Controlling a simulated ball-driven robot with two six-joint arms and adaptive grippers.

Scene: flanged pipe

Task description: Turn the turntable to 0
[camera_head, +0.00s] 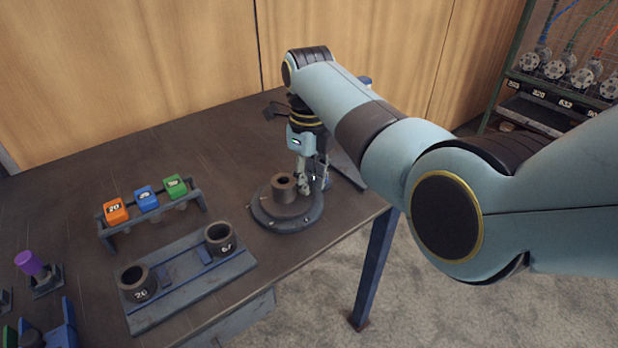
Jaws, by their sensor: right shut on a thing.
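The turntable (268,210) is a dark round disc on the table near its right front edge. A short brown hollow cylinder (284,189) stands upright on it. My right gripper (311,190) points down at the turntable's right back side, beside the cylinder. It is shut at the turntable's edge, but what its fingers hold is too small to make out. Any angle marks on the turntable are too small to read. My left gripper is not in view.
A dark plate (190,270) bears two pipe pieces, marked 20 (138,284) and 67 (220,240). Behind it a rack (150,218) holds orange, blue and green blocks. A purple cylinder (29,263) stands at the left. A shelf with flanged parts (560,68) is at the far right.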

